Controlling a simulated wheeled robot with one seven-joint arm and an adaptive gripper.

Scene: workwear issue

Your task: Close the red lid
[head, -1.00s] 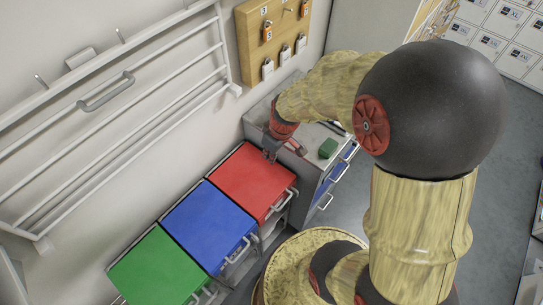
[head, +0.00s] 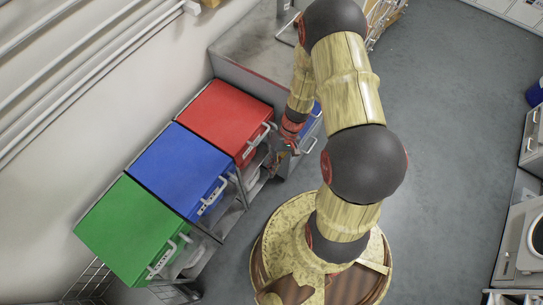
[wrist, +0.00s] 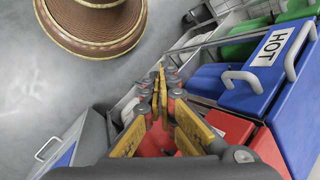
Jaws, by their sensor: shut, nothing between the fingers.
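The red lid (head: 222,114) lies flat over its bin at the far end of a row of lidded bins, level with the blue and green lids, with a grey handle (head: 259,138) on its front edge. No raised edge or gap shows on it in the head view. My gripper (head: 276,170) is shut and empty, pointing down in front of the red bin, beside the handle and apart from the lid's top. In the wrist view the fingers (wrist: 159,75) are together, with red surfaces (wrist: 230,126) close on their right; which part these are I cannot tell.
The blue lid (head: 178,170) and green lid (head: 130,229) lie flat beside it. The blue one is labelled HOT in the wrist view (wrist: 274,46). A grey cabinet (head: 245,56) stands beyond the red bin. Grey floor (head: 445,165) is clear to the right.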

